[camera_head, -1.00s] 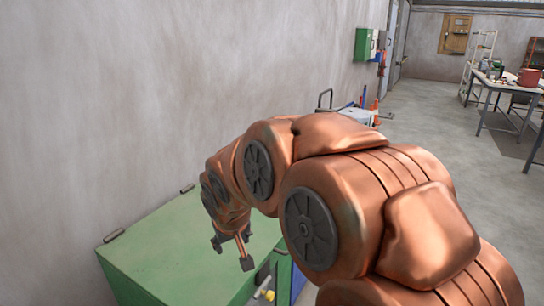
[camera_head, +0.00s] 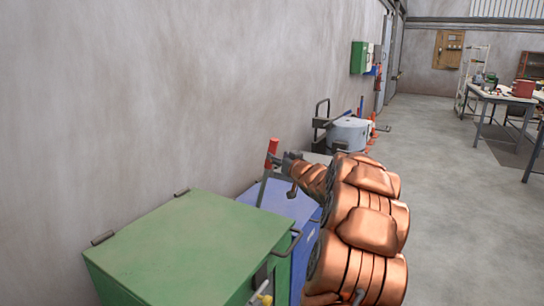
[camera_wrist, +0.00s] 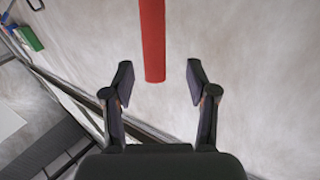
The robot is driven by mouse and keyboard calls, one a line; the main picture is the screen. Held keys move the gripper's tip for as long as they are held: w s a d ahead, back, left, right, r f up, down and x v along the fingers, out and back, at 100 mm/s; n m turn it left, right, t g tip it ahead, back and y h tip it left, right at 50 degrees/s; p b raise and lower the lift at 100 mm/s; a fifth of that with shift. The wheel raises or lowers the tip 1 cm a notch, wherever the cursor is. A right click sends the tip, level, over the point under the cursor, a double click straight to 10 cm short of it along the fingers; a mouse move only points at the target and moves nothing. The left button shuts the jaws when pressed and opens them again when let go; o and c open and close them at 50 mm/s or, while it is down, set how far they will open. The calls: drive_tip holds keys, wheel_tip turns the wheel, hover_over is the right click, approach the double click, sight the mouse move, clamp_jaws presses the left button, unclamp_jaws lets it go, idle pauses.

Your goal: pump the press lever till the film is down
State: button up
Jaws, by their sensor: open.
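The press lever's red grip (camera_head: 272,147) stands upright on a grey rod (camera_head: 263,188) behind the green cabinet, over the blue box, in the head view. My gripper (camera_head: 287,164) is just right of the lever, below the top of the red grip. In the wrist view the red grip (camera_wrist: 153,40) comes down from the top edge, and its end lies between the spread fingertips of my gripper (camera_wrist: 158,80). The fingers are open and show gaps on both sides of it. The film is not in view.
The green cabinet (camera_head: 185,250) with a handle fills the lower left, with the blue box (camera_head: 290,203) behind it. A grey round-topped machine (camera_head: 348,132) stands farther back by the wall. The floor on the right is clear up to a worktable (camera_head: 500,97).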

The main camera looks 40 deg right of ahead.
sight(274, 152)
drive_tip(key=shift+s+d+f+t, duration=0.1)
drive_tip(key=shift+d+f+t, duration=0.15)
drive_tip(key=shift+d, duration=0.25)
drive_tip(key=shift+p+x, duration=0.4)
drive_tip(key=shift+x, duration=3.4)
drive_tip(key=shift+a+r, duration=0.1)
clamp_jaws()
